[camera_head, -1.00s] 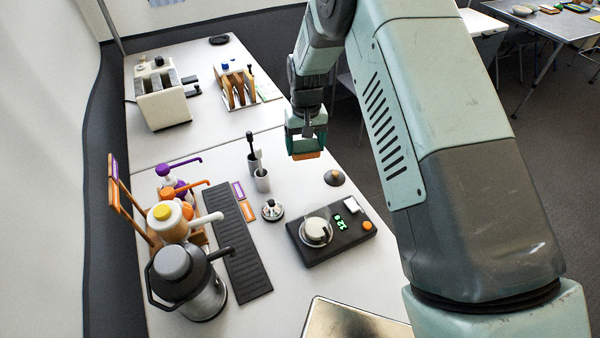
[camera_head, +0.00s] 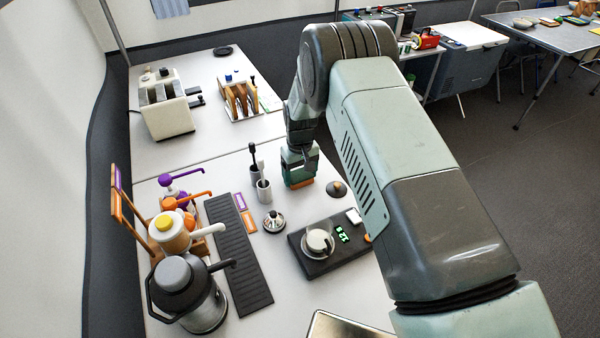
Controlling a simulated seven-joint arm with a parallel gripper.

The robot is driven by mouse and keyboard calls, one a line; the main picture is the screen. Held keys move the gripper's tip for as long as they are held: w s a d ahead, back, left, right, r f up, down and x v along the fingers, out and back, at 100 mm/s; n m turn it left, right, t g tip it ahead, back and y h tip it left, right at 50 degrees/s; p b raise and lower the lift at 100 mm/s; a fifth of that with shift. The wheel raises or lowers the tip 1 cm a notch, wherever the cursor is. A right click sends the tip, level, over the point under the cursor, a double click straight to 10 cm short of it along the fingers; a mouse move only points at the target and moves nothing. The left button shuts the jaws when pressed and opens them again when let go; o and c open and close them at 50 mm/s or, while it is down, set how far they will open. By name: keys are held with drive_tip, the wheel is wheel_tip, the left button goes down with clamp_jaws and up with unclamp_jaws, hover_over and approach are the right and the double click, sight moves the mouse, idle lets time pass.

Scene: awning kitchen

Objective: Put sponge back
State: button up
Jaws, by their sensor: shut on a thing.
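My gripper (camera_head: 299,170) is shut on a sponge (camera_head: 301,184). Only the sponge's orange-brown lower edge shows below the teal fingers; the rest is hidden by the gripper. The gripper points down over the white table, right of the white cup with the black-handled tool. I cannot tell whether the sponge touches the table.
White cups (camera_head: 264,189) stand just left of the gripper. A black scale (camera_head: 337,245), a small dark knobbed thing (camera_head: 336,189) and a steel lidded piece (camera_head: 273,222) are in front. Pump bottles (camera_head: 172,233) and a black drip mat (camera_head: 238,255) are at left; a toaster (camera_head: 166,113) is at back.

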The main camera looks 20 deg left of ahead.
drive_tip(key=o, duration=0.9)
drive_tip(key=shift+f, duration=0.1)
wheel_tip(320, 180, up, 13)
wheel_tip(320, 180, up, 14)
drive_tip(key=m+t, duration=0.1)
drive_tip(key=m, duration=0.1)
hover_over(301, 174)
drive_tip(key=d, duration=0.8)
drive_tip(key=s+d+r+m+t, duration=0.1)
drive_tip(key=s+d+r, duration=0.2)
drive_tip(key=d+r, duration=0.25)
drive_tip(key=s+d+r+m, duration=0.1)
drive_tip(key=s+d+r, duration=0.3)
drive_tip(key=r, duration=0.2)
drive_tip(key=s+d+r+m+t, duration=0.1)
drive_tip(key=s+d, duration=0.3)
drive_tip(key=s, duration=0.3)
drive_tip(key=s+d+r+m+t, duration=0.1)
drive_tip(key=s+d+r+m, duration=0.1)
drive_tip(key=s+d, duration=0.3)
drive_tip(key=s+d+r+m+t, duration=0.1)
drive_tip(key=s+d, duration=0.3)
drive_tip(key=s, duration=0.6)
drive_tip(key=shift+s+d+r+m+t, duration=0.3)
drive_tip(key=shift+d+r, duration=0.1)
drive_tip(key=shift+r, duration=0.1)
